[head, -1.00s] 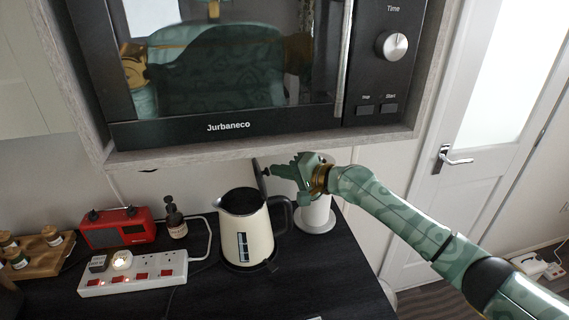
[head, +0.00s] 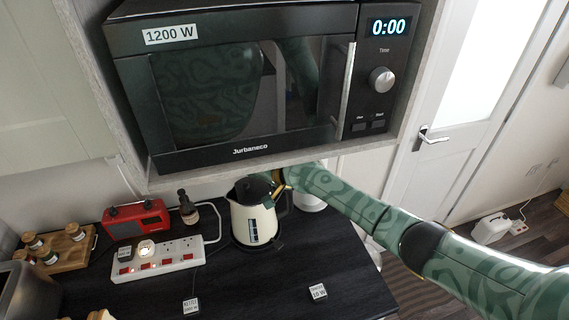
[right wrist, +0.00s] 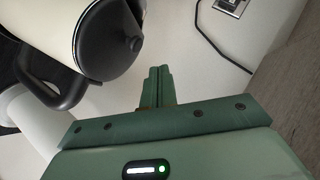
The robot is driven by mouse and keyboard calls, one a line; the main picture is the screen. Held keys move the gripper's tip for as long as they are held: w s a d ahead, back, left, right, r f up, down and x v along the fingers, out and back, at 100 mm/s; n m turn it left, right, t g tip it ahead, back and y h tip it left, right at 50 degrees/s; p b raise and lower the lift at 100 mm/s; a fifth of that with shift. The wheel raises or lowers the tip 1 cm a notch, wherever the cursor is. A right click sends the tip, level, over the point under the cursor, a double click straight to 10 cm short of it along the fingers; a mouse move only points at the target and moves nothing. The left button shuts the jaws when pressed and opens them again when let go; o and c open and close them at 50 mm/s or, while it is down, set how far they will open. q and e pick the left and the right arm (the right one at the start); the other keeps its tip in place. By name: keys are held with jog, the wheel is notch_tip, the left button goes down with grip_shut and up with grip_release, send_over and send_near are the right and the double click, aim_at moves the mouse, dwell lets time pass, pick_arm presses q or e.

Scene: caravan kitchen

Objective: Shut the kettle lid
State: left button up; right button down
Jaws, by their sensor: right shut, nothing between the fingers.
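The cream kettle (head: 252,222) stands upright on the dark worktop, its black handle on the right. Its black lid (head: 256,188) lies over the mouth in the head view; whether it sits fully flush is hard to tell. In the right wrist view, the lid (right wrist: 108,42) lies against the top of the kettle body (right wrist: 52,28). My right gripper (right wrist: 158,86) is shut and empty, with its fingertips close beside the lid. In the head view, the right gripper (head: 278,180) is just right of the lid, partly hidden under the microwave. My left gripper is not in view.
The microwave (head: 250,95) in its grey housing overhangs close above the kettle. A white power strip (head: 160,260), a red radio (head: 136,219), a dark bottle (head: 187,208) and a spice rack (head: 58,250) stand to the left. A white cylinder (head: 309,200) stands behind the handle.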

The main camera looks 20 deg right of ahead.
aim_at(246, 194)
jog(key=shift+a+f, duration=0.5)
jog(key=shift+a, duration=0.25)
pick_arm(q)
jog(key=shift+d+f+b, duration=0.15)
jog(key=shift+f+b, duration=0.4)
pick_arm(e)
jog(key=shift+a+f, duration=0.9)
jog(key=shift+f, duration=0.05)
